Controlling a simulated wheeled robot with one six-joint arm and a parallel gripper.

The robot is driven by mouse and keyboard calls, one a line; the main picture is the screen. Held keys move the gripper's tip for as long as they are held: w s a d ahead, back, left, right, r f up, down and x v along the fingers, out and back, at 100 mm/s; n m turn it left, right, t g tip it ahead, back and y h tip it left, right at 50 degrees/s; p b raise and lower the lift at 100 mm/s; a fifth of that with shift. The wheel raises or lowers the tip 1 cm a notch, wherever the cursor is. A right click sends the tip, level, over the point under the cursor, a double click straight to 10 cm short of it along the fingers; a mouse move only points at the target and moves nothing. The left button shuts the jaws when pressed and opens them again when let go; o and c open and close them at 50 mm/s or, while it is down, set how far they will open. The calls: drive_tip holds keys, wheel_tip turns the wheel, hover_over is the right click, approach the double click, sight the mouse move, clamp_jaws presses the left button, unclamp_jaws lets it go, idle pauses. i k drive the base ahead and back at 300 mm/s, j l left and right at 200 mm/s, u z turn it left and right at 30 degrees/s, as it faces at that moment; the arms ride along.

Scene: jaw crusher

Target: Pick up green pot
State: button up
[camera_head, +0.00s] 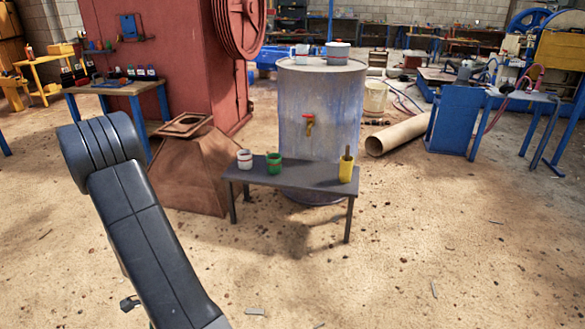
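A small green pot (273,163) stands upright on a low dark bench (310,177), left of the bench's middle. A white pot with a reddish band (244,159) stands to its left, close but apart. A yellow container (346,170) with something sticking out of its top stands at the bench's right end. Part of my dark grey arm reaches up at the left of the picture, left of the bench and apart from it. My gripper cannot be made out in this view.
A large grey metal barrel (318,95) with a red-handled tap stands right behind the bench. A rusty hopper (190,170) stands left of the bench. The sandy floor (400,270) in front is mostly clear.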

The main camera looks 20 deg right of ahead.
sight(274, 164)
drive_tip(key=i+z, duration=0.25)
drive_tip(key=z, duration=0.15)
drive_tip(key=i+j+z, duration=0.15)
drive_tip(key=z, duration=0.3)
drive_tip(key=i+j+z, duration=0.2)
drive_tip(key=z, duration=0.2)
drive_tip(key=i+j+z, duration=0.2)
drive_tip(key=z, duration=0.2)
drive_tip(key=i+j, duration=0.2)
drive_tip(key=j, duration=0.15)
drive_tip(key=i+j+z, duration=0.1)
drive_tip(key=j, duration=0.3)
drive_tip(key=i+j+z, duration=0.1)
drive_tip(key=i+j, duration=0.3)
drive_tip(key=j, duration=0.35)
drive_tip(key=i+j+z, duration=0.1)
drive_tip(key=j, duration=0.3)
drive_tip(key=i+j, duration=0.2)
drive_tip(key=j, duration=0.2)
drive_tip(key=i+j, duration=0.15)
drive_tip(key=i, duration=0.35)
drive_tip(key=z, duration=0.05)
